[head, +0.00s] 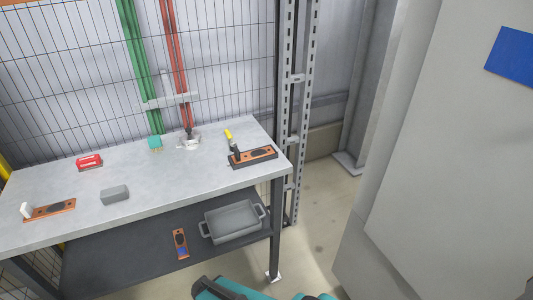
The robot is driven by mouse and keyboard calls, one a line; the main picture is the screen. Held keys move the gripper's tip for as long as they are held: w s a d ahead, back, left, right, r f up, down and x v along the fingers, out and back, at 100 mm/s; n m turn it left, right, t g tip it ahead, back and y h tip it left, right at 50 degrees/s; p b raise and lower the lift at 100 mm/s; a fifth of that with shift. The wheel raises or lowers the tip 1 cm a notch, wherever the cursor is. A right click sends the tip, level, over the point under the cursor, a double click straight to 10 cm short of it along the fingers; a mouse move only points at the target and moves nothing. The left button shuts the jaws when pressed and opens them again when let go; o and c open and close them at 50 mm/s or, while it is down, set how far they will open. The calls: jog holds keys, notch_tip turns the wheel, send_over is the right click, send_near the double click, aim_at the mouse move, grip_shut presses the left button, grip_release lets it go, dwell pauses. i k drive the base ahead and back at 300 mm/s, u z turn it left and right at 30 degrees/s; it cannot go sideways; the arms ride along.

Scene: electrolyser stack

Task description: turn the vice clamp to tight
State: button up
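A dark fixture (238,163) stands near the right end of the workbench, with a copper-coloured plate with a dark oval (259,153) lying on it. At its left end rises a black upright piece, and a yellow handle (228,133) shows just above that. This looks like the vice clamp, but it is too small to tell for sure or to read how tight it is. My gripper is out of view. Only a teal and dark part of my own arm shows at the bottom edge, well short of the bench.
On the grey bench (150,183) are a grey metal piece with a dark top (189,141), a teal block (155,143), a red box (89,163), a grey block (115,195) and another plate (50,211). The lower shelf holds a grey tray (233,222). A large cabinet (450,150) stands right.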

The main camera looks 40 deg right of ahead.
aim_at(233, 142)
jog(key=u, duration=1.95)
jog(key=k, duration=0.1)
jog(key=z, duration=3.2)
jog(key=k, duration=0.9)
jog(key=u, duration=0.2)
jog(key=i, duration=0.65)
